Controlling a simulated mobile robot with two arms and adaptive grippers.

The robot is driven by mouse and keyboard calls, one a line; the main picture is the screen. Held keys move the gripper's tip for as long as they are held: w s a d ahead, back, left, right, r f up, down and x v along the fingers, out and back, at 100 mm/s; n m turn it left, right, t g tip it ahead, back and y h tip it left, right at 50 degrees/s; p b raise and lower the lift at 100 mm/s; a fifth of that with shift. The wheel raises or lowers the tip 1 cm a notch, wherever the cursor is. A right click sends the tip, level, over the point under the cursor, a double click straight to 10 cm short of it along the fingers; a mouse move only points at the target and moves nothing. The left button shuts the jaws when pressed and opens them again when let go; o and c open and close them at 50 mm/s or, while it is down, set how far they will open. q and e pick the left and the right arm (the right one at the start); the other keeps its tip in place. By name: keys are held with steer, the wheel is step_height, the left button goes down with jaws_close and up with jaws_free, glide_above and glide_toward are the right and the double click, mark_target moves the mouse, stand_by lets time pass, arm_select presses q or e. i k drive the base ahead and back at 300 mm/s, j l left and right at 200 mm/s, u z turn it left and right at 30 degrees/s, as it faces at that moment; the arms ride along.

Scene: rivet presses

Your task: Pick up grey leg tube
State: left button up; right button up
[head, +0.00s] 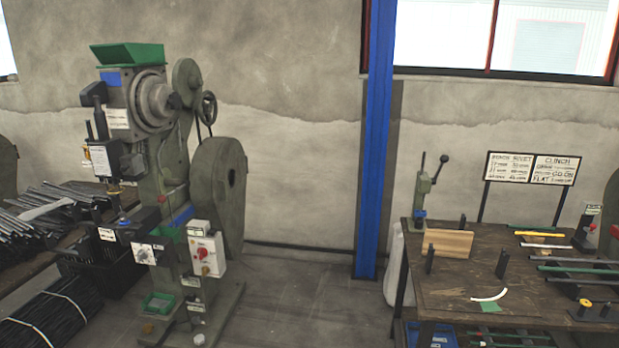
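Neither of my grippers shows in the head view. Several long thin tubes lie side by side at the right of the wooden workbench (450,288). Among them are a yellow tube (540,233), a pale thin tube (545,246) and a grey-green tube (580,270) near the right edge. A heap of dark grey tubes (40,215) lies on the bench at the far left. I cannot tell which of these is the grey leg tube. Some tubes run out of the picture.
A large green-grey rivet press (215,190) stands left of centre, with a green tray (158,303) at its foot. A blue post (375,140) stands behind. On the workbench are a wooden block (447,243) and a small lever press (423,190). The floor between (300,300) is clear.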

mark_target(533, 258)
steer(key=l+z, duration=0.1)
steer(key=z, duration=0.45)
steer(key=i+l+z, duration=0.6)
steer(key=i, duration=0.2)
steer(key=i+l+z, duration=0.25)
steer(key=i, duration=0.2)
steer(key=i+l, duration=0.15)
steer(key=i, duration=0.2)
steer(key=i+l, duration=0.1)
steer(key=i, duration=0.3)
steer(key=u, duration=1.3)
